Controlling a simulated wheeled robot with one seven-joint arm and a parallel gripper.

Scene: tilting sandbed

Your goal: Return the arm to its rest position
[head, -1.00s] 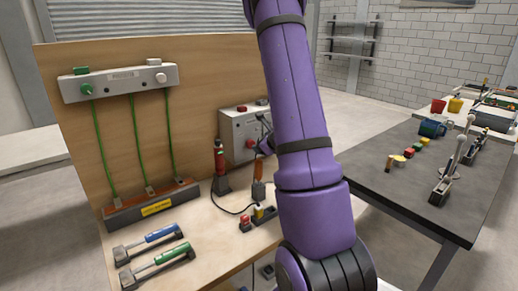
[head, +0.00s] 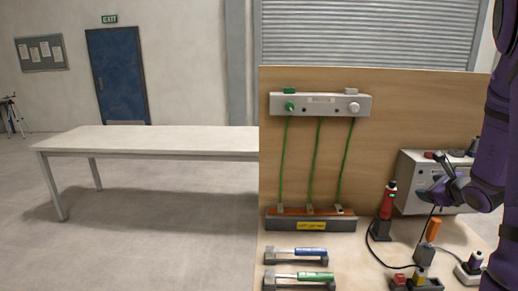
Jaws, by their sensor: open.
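My purple arm comes down along the right edge in the head view. My gripper (head: 432,191) is dark and small in the picture, in front of the grey control box (head: 408,203) on the wooden panel. It looks empty, with its jaws open. It is above the orange-handled tool (head: 433,229) and right of the red tool (head: 388,203) standing in its holder. I cannot tell how far it is from the box. Part of the box is hidden behind my arm.
The wooden panel (head: 390,130) bears a grey bar (head: 320,104) with green cords running to a lower block (head: 310,224). Blue-handled (head: 297,253) and green-handled (head: 300,278) tools lie on the bench. A long pale table (head: 150,141) stands left, with clear floor before it.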

